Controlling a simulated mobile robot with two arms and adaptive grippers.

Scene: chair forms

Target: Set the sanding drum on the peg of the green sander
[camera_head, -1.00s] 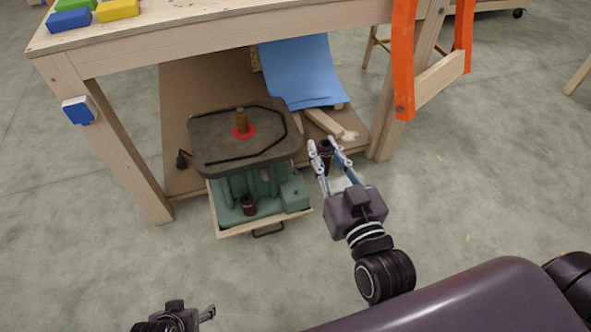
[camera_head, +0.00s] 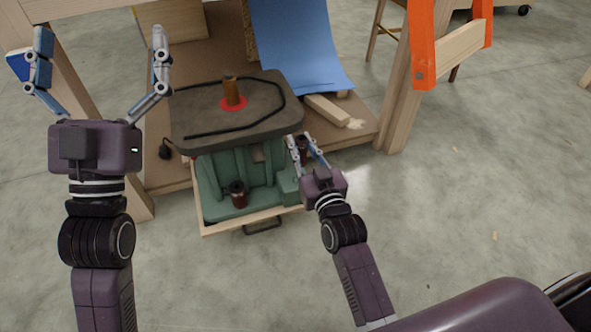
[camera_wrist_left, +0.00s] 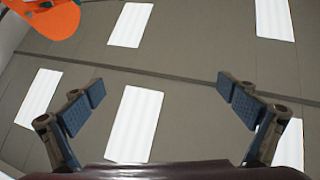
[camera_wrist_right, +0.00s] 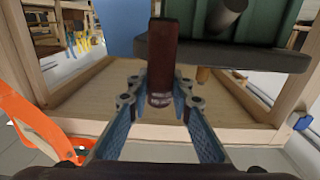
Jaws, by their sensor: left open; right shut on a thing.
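An orange-brown cylinder (camera_head: 232,88) rises from a red ring on that top. A dark red-brown cylinder (camera_head: 238,197) stands on the sander's green base at the front. My right gripper (camera_head: 302,140) is shut on the dark red-brown sanding drum (camera_wrist_right: 161,60), just right of the sander's base. In the head view the fingers partly hide the drum. I cannot tell which peg is free. My left gripper (camera_head: 101,42) is open and empty, raised left of the sander.
The workbench legs stand left and right (camera_head: 400,90) of the sander. A blue sheet (camera_head: 297,45) and a wood offcut (camera_head: 327,110) are behind it. An orange trestle (camera_head: 423,45) is at the right.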

